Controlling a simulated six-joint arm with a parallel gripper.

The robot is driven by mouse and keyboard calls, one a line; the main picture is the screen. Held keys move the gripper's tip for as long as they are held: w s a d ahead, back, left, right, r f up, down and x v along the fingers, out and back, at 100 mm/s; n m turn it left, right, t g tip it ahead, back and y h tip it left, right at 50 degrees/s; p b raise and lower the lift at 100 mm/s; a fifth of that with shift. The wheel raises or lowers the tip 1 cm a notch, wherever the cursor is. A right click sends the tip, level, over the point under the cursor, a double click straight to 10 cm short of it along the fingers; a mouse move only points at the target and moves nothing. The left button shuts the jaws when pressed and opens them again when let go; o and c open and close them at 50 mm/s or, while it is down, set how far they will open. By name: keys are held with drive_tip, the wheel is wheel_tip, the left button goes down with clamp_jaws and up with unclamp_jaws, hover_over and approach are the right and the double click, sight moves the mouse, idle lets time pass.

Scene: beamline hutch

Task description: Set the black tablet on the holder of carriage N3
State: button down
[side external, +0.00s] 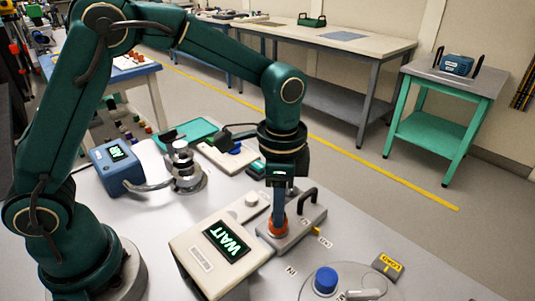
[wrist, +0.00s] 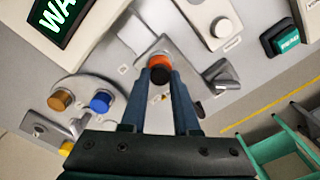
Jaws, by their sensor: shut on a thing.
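My gripper (side external: 278,208) points down and is shut on the black tablet (wrist: 160,77), a small dark disc between the fingertips in the wrist view. An orange round holder (side external: 277,227) sits on a grey carriage block (side external: 293,238) with a black handle. The holder also shows in the wrist view (wrist: 160,61), directly at the fingertips. The tablet overlaps the holder there; I cannot tell whether they touch. In the side view the fingers hide the tablet. The carriage's label is too small to read.
A box with a green "WAIT" display (side external: 228,241) stands close left of the gripper. A round plate with a blue knob (side external: 326,280) lies in front. The carriage's black handle (side external: 308,196) rises close behind right. A blue display box (side external: 118,168) stands farther back left.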

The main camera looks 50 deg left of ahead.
drive_tip(key=c, duration=0.6)
unclamp_jaws()
drive_tip(key=shift+r, duration=0.3)
drive_tip(key=shift+t, duration=0.4)
drive_tip(key=r, duration=0.6)
drive_tip(key=shift+w+a+r, duration=0.2)
drive_tip(key=shift+a+r, duration=0.2)
drive_tip(key=s+a+r+n+t, duration=0.45)
drive_tip(key=s+a+r, duration=0.2)
drive_tip(key=s, duration=0.25)
drive_tip(key=shift+s+a+f+n, duration=0.2)
drive_tip(key=shift+s+f+n, duration=0.5)
drive_tip(key=shift+n, duration=0.15)
drive_tip(key=shift+s+a+f+n, duration=0.2)
drive_tip(key=shift+s+f+n, duration=0.55)
drive_tip(key=shift+n, duration=0.1)
drive_tip(key=shift+s+a+f+n, duration=0.2)
drive_tip(key=shift+s+f+n, duration=0.5)
drive_tip(key=shift+n, duration=0.15)
